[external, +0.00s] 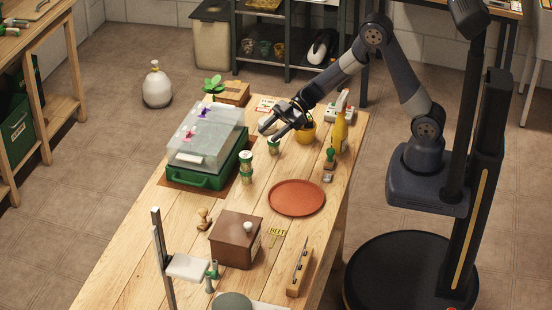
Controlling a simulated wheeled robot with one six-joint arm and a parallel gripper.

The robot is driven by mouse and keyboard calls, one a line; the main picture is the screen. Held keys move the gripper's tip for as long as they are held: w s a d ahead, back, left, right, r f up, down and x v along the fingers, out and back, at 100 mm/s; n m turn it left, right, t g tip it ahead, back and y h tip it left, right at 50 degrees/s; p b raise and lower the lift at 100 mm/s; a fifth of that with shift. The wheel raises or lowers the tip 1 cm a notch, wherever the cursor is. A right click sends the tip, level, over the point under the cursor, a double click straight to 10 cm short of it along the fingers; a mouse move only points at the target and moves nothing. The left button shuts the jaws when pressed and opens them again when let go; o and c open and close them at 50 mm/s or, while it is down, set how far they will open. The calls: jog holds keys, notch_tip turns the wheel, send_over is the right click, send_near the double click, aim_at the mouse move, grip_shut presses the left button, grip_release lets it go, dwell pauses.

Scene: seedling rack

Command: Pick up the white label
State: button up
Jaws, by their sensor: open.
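I cannot tell for sure which thing is the white label. A white card with red marks (267,104) lies at the far end of the wooden table, behind my gripper. A small pale thing (266,121) shows just behind my fingers, partly hidden by them; its shape is unclear. A yellow tag reading BEET (277,232) lies near the brown box. My gripper (268,131) is open, with nothing seen between its fingers. It points left and down above the far half of the table.
A green tray with a clear lid (205,175) stands left of my gripper. Small green-and-white tins (246,168), a yellow pot (304,133) and a yellow bottle (340,136) stand close by. A terracotta plate (296,197) and a brown box (236,240) are nearer the camera.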

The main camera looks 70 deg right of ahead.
jog(key=c, duration=0.4)
jog(key=n+g+y+b, duration=0.2)
jog(key=n+g+b, duration=0.5)
jog(key=g, duration=0.1)
send_near(306, 243)
jog(key=x, duration=0.4)
jog(key=shift+f+b+x, duration=0.15)
jog(key=shift+b+x, duration=0.1)
jog(key=shift+x, duration=1.2)
jog(key=shift+f+b+x, duration=0.15)
jog(key=shift+b+x, duration=0.1)
jog(key=shift+x, duration=1.2)
